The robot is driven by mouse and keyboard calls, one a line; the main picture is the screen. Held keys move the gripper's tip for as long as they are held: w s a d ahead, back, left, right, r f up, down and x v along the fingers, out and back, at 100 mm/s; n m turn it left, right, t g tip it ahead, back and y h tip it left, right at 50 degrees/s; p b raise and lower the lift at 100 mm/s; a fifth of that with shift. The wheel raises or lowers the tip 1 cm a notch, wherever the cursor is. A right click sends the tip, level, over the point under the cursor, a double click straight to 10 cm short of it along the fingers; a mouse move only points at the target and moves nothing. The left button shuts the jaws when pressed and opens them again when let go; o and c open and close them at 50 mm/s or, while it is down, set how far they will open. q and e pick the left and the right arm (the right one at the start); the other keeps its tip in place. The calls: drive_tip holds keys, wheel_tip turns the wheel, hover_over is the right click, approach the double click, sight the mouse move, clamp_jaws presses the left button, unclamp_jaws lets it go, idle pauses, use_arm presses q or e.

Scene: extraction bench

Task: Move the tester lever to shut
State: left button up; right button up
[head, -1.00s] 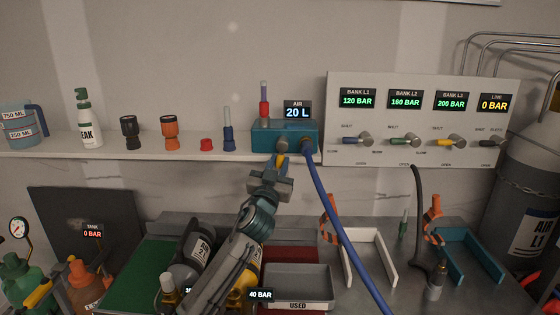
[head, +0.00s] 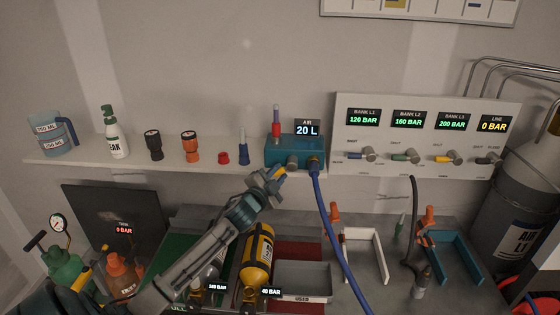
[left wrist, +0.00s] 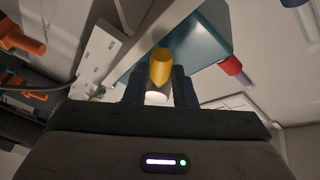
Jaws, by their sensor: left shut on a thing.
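The tester is a teal box (head: 283,148) on the shelf, with a small display (head: 308,130) reading AIR 20 L. Its lever has a yellow end (head: 281,170) and points down-left from a grey round pivot (head: 292,161) on the box's front. My left gripper (head: 276,174) is shut on the lever, just below and left of the pivot. In the left wrist view the yellow lever end (left wrist: 161,66) sits between the two dark fingers, with the teal box behind it. The fingers hide part of the lever. My right gripper is not in view.
A blue hose (head: 324,205) hangs from the tester's front, right beside the lever. A valve panel (head: 430,130) with several levers stands to the right. Caps and bottles stand on the shelf (head: 85,161) to the left. A yellow cylinder (head: 258,252) lies below my arm.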

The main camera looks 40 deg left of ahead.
use_arm(q)
drive_tip(key=shift+s+a+r+m+g+p, duration=0.1)
drive_tip(key=shift+r+m+g+p, duration=0.45)
drive_tip(key=shift+m, duration=0.85)
drive_tip(key=shift+s+a+r+m+g+p, duration=0.1)
drive_tip(key=shift+r+m+g+p, duration=0.15)
drive_tip(key=shift+r+m+g, duration=0.85)
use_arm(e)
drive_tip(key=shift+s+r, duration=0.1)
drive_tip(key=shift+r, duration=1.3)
use_arm(q)
drive_tip(key=shift+f+m+t, duration=0.2)
drive_tip(key=shift+m+t, duration=0.05)
drive_tip(key=shift+m, duration=0.15)
drive_tip(key=o, duration=1)
drive_tip(key=shift+w, duration=0.1)
